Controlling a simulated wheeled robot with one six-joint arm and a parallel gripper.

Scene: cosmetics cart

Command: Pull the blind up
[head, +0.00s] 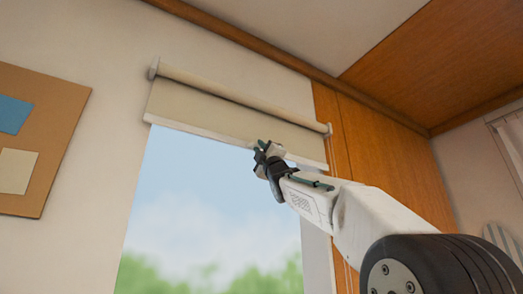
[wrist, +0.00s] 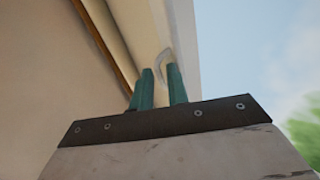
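The blind (head: 225,112) is a cream roller blind hanging short at the top of the window, with a pale bottom bar (head: 200,134). Most of the window below it is uncovered. My gripper (head: 262,150) is raised at the blind's lower edge, right of its middle. In the wrist view, the two green fingers of my gripper (wrist: 160,85) stand apart with a narrow gap. A grey curved pull tab (wrist: 163,56) shows at the fingertips, close to the blind's underside (wrist: 140,30). I cannot tell whether the fingers touch it.
The roller's end bracket (head: 328,129) is at the right, beside wooden panelling (head: 385,150). A brown pinboard (head: 45,130) hangs on the left wall. The ceiling with its wooden trim (head: 250,42) is above. The space before the window pane (head: 200,210) is clear.

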